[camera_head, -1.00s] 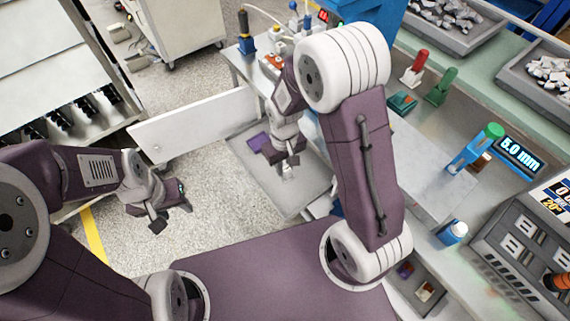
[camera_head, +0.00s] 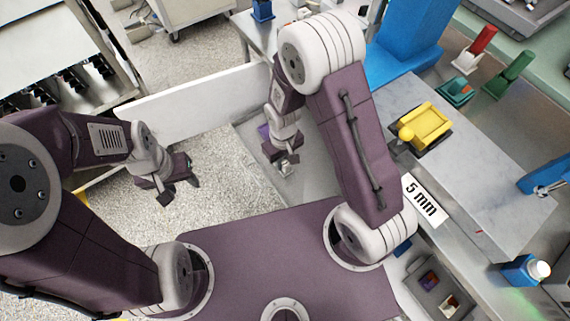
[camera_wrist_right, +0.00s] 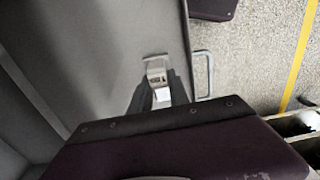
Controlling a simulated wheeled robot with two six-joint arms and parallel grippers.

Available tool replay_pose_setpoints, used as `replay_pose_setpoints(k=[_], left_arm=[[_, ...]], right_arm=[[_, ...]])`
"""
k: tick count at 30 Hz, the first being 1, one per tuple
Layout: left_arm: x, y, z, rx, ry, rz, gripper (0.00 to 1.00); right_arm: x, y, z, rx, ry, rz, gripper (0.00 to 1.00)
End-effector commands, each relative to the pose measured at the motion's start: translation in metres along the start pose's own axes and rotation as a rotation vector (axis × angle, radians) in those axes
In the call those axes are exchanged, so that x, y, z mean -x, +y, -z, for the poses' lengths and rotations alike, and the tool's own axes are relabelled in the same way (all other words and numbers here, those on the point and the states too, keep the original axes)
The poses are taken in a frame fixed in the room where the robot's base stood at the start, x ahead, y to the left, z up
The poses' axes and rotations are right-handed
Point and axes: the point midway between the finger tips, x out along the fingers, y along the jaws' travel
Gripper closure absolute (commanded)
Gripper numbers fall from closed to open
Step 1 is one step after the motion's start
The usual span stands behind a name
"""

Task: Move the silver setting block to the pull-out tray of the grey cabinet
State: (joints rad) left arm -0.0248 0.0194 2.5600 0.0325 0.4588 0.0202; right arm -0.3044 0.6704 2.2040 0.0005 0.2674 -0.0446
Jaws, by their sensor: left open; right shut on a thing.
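My right gripper (camera_head: 287,166) points down over the grey pull-out tray (camera_head: 252,140). It is shut on the small silver setting block (camera_wrist_right: 158,78), which shows between the dark fingers in the right wrist view. In the head view only a small pale bit of the block shows below the fingers. The tray's flat grey floor (camera_wrist_right: 125,50) and its bar handle (camera_wrist_right: 208,75) lie beneath. I cannot tell whether the block touches the floor. My left gripper (camera_head: 178,192) is open and empty, to the left over the speckled floor.
A long white panel (camera_head: 190,110) stands between the grippers, beyond them. A small dark bin (camera_head: 435,285) sits at lower right.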

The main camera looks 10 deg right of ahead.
Motion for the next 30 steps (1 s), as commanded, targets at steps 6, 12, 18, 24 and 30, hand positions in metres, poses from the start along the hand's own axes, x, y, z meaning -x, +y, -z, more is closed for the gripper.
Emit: replay_pose_setpoints(k=[6,12,18,24,30], left_arm=[[-0.012,0.000,-0.001,0.000,0.000,0.000,0.54],[-0.011,0.000,-0.001,0.000,0.000,0.000,0.54],[-0.014,0.000,-0.001,0.000,0.000,0.000,0.54],[-0.013,0.000,-0.001,0.000,0.000,0.000,0.54],[-0.012,0.000,-0.001,0.000,0.000,0.000,0.54]], right_arm=[[-0.031,0.000,-0.001,0.000,-0.004,0.000,1.00],[-0.036,0.000,0.000,0.000,0.000,0.000,1.00],[-0.041,0.000,0.000,0.000,0.000,0.000,1.00],[-0.039,0.000,0.000,0.000,0.000,0.000,0.57],[-0.038,0.000,0.000,0.000,0.000,0.000,0.57]])
